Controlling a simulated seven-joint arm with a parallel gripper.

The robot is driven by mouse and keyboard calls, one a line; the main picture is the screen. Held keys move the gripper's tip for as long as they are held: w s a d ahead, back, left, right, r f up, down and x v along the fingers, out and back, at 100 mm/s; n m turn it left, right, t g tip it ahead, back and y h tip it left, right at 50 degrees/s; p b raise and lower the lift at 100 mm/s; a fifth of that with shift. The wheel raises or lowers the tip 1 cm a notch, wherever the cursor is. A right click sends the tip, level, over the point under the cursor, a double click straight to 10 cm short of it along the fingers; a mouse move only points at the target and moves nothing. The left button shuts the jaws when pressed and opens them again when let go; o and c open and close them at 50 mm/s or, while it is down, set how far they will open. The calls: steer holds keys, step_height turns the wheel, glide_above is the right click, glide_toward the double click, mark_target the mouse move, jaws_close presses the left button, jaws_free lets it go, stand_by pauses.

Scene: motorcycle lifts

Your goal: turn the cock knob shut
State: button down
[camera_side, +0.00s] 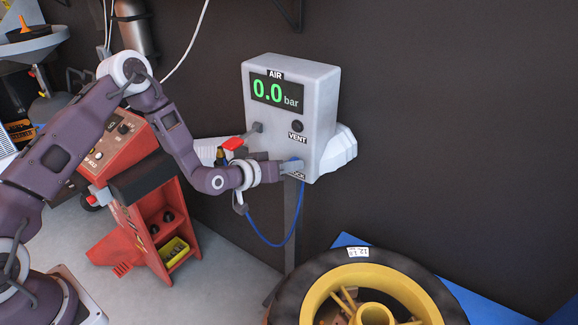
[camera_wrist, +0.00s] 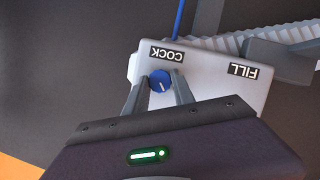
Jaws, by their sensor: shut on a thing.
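The cock knob is a small round blue knob (camera_wrist: 160,81) with a white pointer line, below the COCK label (camera_wrist: 167,54) in the wrist view. My gripper (camera_wrist: 160,92) has one finger on each side of the knob and is shut on it. The side view shows my gripper (camera_side: 291,167) at the lower front of the grey air box (camera_side: 322,110), where its fingers mostly hide the knob and part of its label. The box display (camera_side: 278,92) reads 0.0 bar.
A red-handled lever (camera_side: 233,143) sticks out at the left of the box, just above my wrist. A blue hose (camera_side: 262,238) hangs below the box. A yellow wheel with a black tyre (camera_side: 295,285) lies at lower right. A red machine (camera_side: 165,215) stands at left.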

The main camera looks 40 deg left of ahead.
steer(key=n+t+h, duration=0.1)
steer(key=n+h, duration=0.1)
steer(key=n, duration=0.2)
steer(key=n+t+h, duration=0.1)
steer(key=n+h, duration=0.1)
steer(key=n, duration=0.1)
steer(key=shift+a+f+n, duration=0.2)
steer(key=shift+n, duration=0.2)
stand_by(0.5)
steer(key=c, duration=1.1)
jaws_free()
steer(key=shift+o, duration=0.2)
steer(key=v, duration=0.7)
